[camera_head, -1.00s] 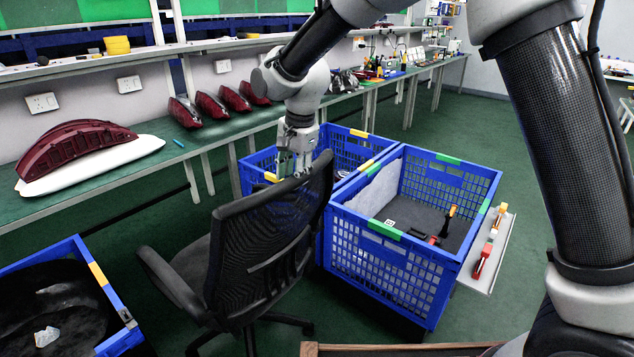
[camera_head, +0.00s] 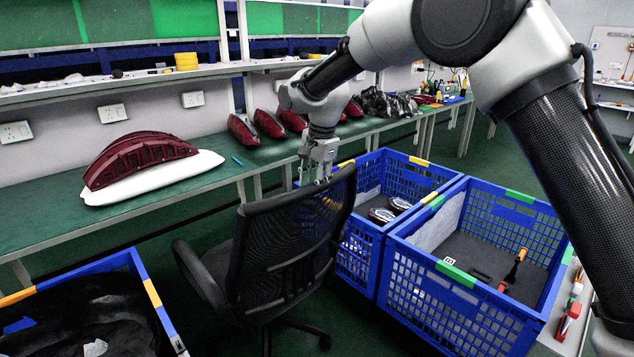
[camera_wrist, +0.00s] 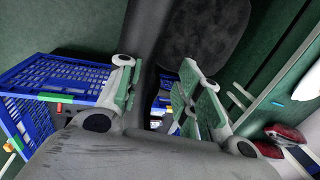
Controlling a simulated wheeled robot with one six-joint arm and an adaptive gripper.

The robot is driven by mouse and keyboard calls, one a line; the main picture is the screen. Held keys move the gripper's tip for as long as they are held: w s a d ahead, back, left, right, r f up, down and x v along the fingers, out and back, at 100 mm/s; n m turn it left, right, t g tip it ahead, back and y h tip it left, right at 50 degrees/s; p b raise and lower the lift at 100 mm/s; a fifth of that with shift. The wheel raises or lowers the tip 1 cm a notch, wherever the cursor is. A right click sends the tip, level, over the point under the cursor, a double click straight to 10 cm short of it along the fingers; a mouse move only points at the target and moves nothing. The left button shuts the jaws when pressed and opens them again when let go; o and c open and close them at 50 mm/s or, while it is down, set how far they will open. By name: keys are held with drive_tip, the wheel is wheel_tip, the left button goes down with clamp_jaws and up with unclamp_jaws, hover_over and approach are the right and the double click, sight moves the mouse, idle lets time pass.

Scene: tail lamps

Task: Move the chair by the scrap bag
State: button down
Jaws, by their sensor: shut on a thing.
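The black office chair (camera_head: 285,255) with a mesh back stands in front of the workbench, left of the blue crates. My gripper (camera_head: 318,180) is shut on the top edge of its backrest. In the wrist view the backrest edge (camera_wrist: 150,50) runs between the two green-padded fingers of my gripper (camera_wrist: 160,95), with the dark seat (camera_wrist: 205,35) beyond. A blue crate (camera_head: 150,290) at the lower left has a black lining with a few scraps inside; I cannot tell whether it is the scrap bag.
Two blue crates (camera_head: 470,290) stand close to the chair's right, one holding lamps. The green workbench (camera_head: 60,230) runs behind, with dark red lamp parts (camera_head: 140,160) on it. Green floor shows between the chair and the lower-left crate.

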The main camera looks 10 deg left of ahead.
drive_tip(key=shift+w+a+r, duration=0.2)
drive_tip(key=shift+a, duration=0.05)
drive_tip(key=c, duration=1.2)
unclamp_jaws()
drive_tip(key=shift+o, duration=1.1)
drive_tip(key=shift+f, duration=0.1)
wheel_tip(320, 180, up, 12)
drive_tip(key=s+d, duration=0.1)
drive_tip(key=d, duration=0.1)
drive_tip(key=shift+s+f, duration=0.15)
drive_tip(key=shift+s, duration=0.1)
